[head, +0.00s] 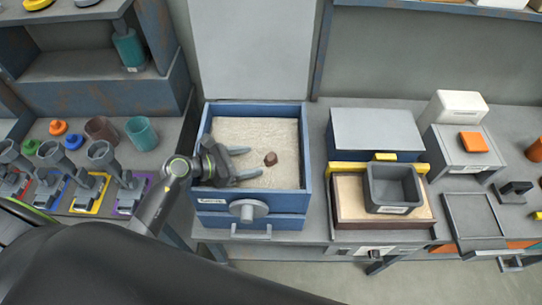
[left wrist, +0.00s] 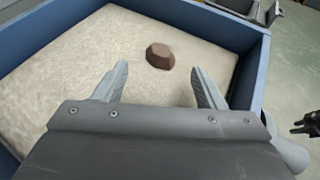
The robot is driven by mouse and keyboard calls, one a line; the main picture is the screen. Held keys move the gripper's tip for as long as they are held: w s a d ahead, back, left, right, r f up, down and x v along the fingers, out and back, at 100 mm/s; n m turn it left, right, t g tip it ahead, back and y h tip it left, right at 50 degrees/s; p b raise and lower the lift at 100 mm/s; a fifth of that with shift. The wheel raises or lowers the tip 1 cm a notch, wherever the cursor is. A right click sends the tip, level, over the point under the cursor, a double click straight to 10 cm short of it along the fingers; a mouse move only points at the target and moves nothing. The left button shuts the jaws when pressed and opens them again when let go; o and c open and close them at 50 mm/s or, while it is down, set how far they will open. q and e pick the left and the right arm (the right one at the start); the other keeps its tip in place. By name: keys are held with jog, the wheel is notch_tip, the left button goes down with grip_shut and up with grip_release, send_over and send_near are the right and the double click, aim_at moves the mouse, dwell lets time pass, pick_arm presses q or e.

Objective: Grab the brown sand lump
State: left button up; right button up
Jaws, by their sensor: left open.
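The brown sand lump (head: 270,159) lies on pale sand inside a blue box (head: 303,150), right of the middle. In the left wrist view the lump (left wrist: 160,56) lies beyond my fingertips, a little right of centre between them. My left gripper (head: 246,163) is open and empty, with its fingers over the sand and pointing toward the lump. The fingertips (left wrist: 158,75) are apart from the lump. My right gripper does not show clearly in the head view; a dark gripper-like part shows at the right edge of the left wrist view.
The box's blue walls surround the sand, with a raised lid (head: 252,50) behind. To the right stand a grey bin (head: 392,205) on a wooden block and a grey-topped blue box (head: 377,130). Coloured stands with grey holders (head: 100,150) are at the left.

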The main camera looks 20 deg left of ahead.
aim_at(266, 158)
pick_arm(q)
jog(key=shift+p+x, duration=0.75)
jog(key=shift+x, duration=2.45)
jog(key=shift+c, duration=0.3)
jog(key=c, duration=1.1)
jog(key=shift+o, duration=0.2)
